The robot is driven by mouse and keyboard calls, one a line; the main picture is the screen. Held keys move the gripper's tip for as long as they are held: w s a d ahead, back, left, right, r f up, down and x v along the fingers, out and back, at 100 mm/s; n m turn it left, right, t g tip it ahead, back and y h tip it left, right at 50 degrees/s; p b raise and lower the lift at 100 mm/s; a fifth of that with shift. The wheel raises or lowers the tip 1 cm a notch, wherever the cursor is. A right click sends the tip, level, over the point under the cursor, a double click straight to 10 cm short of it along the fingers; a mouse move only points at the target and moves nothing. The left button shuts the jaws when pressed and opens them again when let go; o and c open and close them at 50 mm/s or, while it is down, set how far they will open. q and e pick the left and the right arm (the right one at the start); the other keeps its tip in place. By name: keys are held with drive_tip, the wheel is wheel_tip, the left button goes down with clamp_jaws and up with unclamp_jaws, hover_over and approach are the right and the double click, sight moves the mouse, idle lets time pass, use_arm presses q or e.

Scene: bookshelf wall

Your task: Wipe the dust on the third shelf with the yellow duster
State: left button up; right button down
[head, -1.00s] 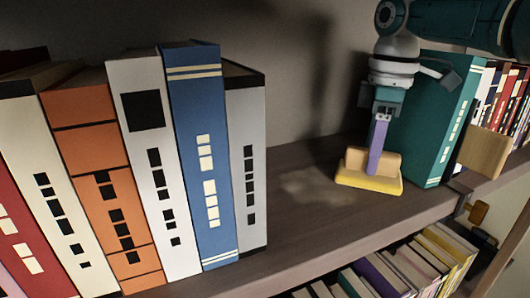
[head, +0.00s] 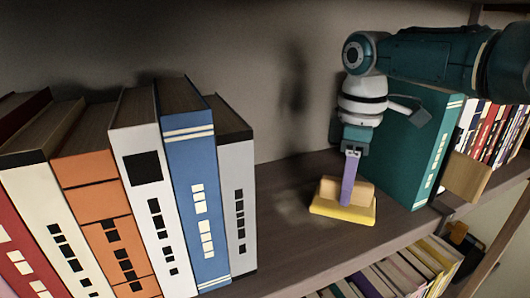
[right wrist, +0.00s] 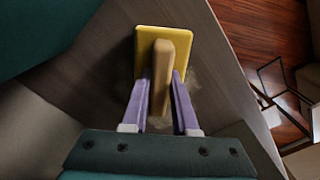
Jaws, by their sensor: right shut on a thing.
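The yellow duster (head: 343,209) has a yellow pad and a tan handle block on top. It rests flat on the brown shelf (head: 265,255). A pale dust patch (head: 292,211) lies on the shelf just left of the duster. My right gripper (head: 347,192) comes down from above and is shut on the duster's handle. In the right wrist view its purple fingers (right wrist: 161,90) flank the tan handle, with the yellow pad (right wrist: 146,45) beyond, and some pale dust shows beside the fingers. My left gripper is not in view.
Several upright books, including a blue one (head: 198,185) and a grey one (head: 237,200), stand left of the dust. A large teal book (head: 410,150) stands close on the right, behind my arm. A tan wooden block (head: 466,177) is at the shelf's right edge. More books (head: 400,270) fill the shelf below.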

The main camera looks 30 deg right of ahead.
sight(324, 207)
drive_tip(key=shift+w+a+p, duration=0.1)
drive_tip(key=shift+a+p, duration=0.45)
drive_tip(key=shift+a, duration=0.8)
drive_tip(key=shift+a+f, duration=0.1)
drive_tip(key=shift+a, duration=0.7)
drive_tip(key=shift+w+a+p, duration=0.1)
drive_tip(key=shift+a+p, duration=0.6)
drive_tip(key=shift+a, duration=0.9)
drive_tip(key=shift+w+a, duration=0.15)
drive_tip(key=shift+a, duration=1.65)
drive_tip(key=shift+f, duration=0.15)
drive_tip(key=w+b, duration=0.2)
drive_tip(key=b, duration=0.3)
drive_tip(key=shift+w+f, duration=0.15)
drive_tip(key=shift+w+d+b, duration=0.1)
drive_tip(key=shift+w+b, duration=0.1)
drive_tip(key=shift+b, duration=0.4)
drive_tip(key=shift+r, duration=0.3)
